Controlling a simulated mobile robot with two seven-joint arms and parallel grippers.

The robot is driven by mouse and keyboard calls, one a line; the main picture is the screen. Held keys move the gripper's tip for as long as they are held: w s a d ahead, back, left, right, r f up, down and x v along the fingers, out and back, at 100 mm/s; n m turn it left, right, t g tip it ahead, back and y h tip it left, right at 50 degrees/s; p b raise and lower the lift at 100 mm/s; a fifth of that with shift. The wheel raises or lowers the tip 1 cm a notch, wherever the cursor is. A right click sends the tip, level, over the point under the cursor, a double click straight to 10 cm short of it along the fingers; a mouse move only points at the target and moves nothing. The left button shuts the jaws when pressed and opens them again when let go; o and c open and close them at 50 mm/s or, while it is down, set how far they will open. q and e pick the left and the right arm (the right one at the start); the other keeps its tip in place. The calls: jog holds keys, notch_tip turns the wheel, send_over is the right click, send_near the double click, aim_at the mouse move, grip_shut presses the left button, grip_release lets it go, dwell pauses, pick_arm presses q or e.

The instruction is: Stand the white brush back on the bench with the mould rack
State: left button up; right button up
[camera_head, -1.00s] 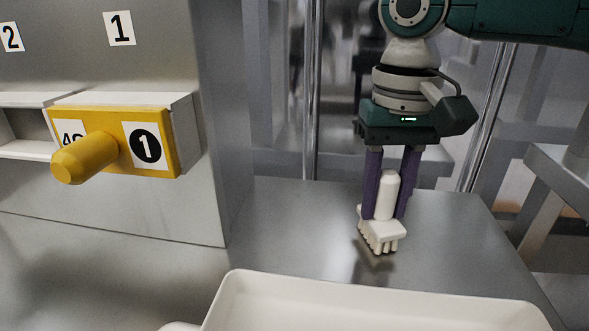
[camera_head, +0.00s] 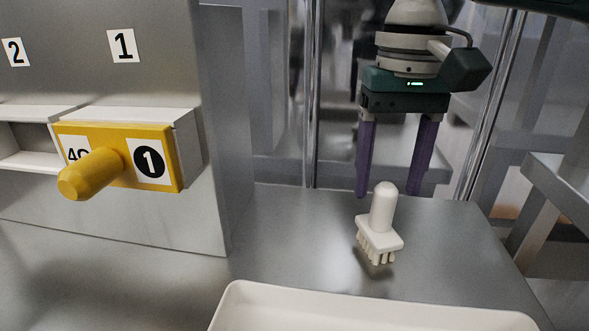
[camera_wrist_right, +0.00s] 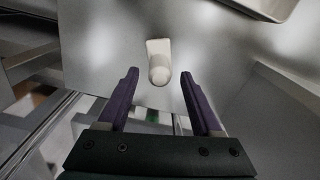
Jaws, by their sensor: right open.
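The white brush (camera_head: 381,225) stands upright on the metal bench (camera_head: 300,225), bristles down and handle up. It also shows from above in the right wrist view (camera_wrist_right: 159,65). My right gripper (camera_head: 388,193) is open and empty, its two purple fingers above and behind the brush, apart from it. In the right wrist view the open fingers (camera_wrist_right: 160,75) point toward the brush, with its handle between their lines. The mould rack (camera_head: 120,110) is the metal block at the left, with a yellow mould (camera_head: 165,158) in its slot marked 1. My left gripper is not in view.
A white tray (camera_head: 235,297) lies at the front of the bench, near the brush. The yellow mould's handle (camera_head: 90,172) sticks out toward the viewer. Bare bench lies between rack and brush. Metal posts stand behind.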

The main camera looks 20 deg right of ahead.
notch_tip(320, 180, up, 7)
jog(key=shift+r+p, duration=0.1)
jog(key=shift+p, duration=0.45)
